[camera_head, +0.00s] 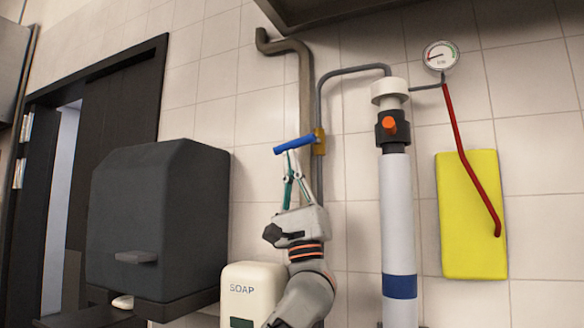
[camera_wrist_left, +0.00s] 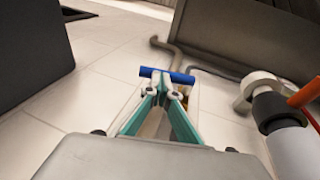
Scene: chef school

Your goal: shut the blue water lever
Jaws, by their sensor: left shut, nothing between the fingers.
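The blue water lever (camera_head: 300,144) is on a brass-coloured valve (camera_head: 319,142) on the wall pipe. It sticks out to the left of the pipe, close to level with its left end slightly lower. My left gripper (camera_head: 291,156) is just below the lever with its fingertips together and nothing between them. In the left wrist view the lever (camera_wrist_left: 167,76) lies across just beyond the fingertips (camera_wrist_left: 163,84); I cannot tell whether they touch it. The valve is mostly hidden behind the fingers there. My right gripper is not in view.
A white filter column (camera_head: 398,230) with an orange knob stands to the right. Beyond it are a gauge (camera_head: 440,56), a red bar (camera_head: 465,150) and a yellow panel (camera_head: 460,240).

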